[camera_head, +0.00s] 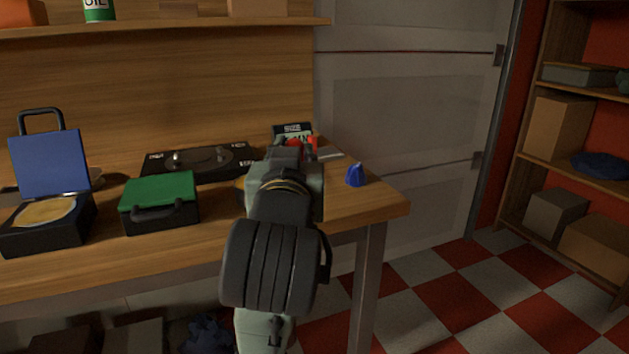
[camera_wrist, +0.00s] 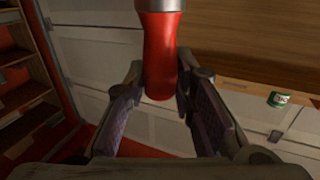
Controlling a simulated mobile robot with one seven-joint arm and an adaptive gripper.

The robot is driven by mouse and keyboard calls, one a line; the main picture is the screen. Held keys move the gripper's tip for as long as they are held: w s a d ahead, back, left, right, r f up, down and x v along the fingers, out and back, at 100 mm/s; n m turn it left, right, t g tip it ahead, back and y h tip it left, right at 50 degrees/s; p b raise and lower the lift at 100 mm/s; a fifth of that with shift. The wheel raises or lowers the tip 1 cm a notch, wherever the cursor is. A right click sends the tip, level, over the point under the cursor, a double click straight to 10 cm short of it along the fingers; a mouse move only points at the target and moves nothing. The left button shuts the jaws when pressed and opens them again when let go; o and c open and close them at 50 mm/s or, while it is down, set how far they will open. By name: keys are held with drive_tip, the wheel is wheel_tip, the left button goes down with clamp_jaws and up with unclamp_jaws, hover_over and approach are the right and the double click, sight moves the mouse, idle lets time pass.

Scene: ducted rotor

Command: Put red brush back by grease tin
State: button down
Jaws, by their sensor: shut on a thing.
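My gripper (camera_head: 295,148) is over the right part of the workbench, mostly hidden by my arm in the head view. In the wrist view my gripper (camera_wrist: 160,82) is shut on the red handle of the brush (camera_wrist: 160,55), with a silver collar at the frame's top edge. The bristles are out of view there. Small red patches of it show past my gripper in the head view (camera_head: 313,141). I cannot identify a grease tin; a tan edge shows beside my arm, its object mostly hidden.
On the workbench (camera_head: 150,255) are a blue-lidded case (camera_head: 50,165), a green-topped box (camera_head: 160,190), a dark ring-marked plate (camera_head: 160,165), a black sign (camera_head: 292,129) and a blue cone-shaped object (camera_head: 355,175). A green oil can (camera_head: 98,10) stands on the shelf above.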

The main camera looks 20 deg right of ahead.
drive_tip(key=w+d+f+p, duration=0.2)
drive_tip(key=w+d+p, duration=0.2)
drive_tip(key=w+p, duration=0.3)
drive_tip(key=w+d+f+p, duration=0.3)
drive_tip(key=w+p, duration=0.3)
drive_tip(key=p, duration=0.5)
drive_tip(key=shift+w+d+p, duration=0.35)
drive_tip(key=shift+d+p, duration=0.05)
drive_tip(key=shift+d, duration=0.1)
drive_tip(key=c, duration=1.4)
unclamp_jaws()
drive_tip(key=shift+f, duration=0.1)
drive_tip(key=shift+o, duration=0.2)
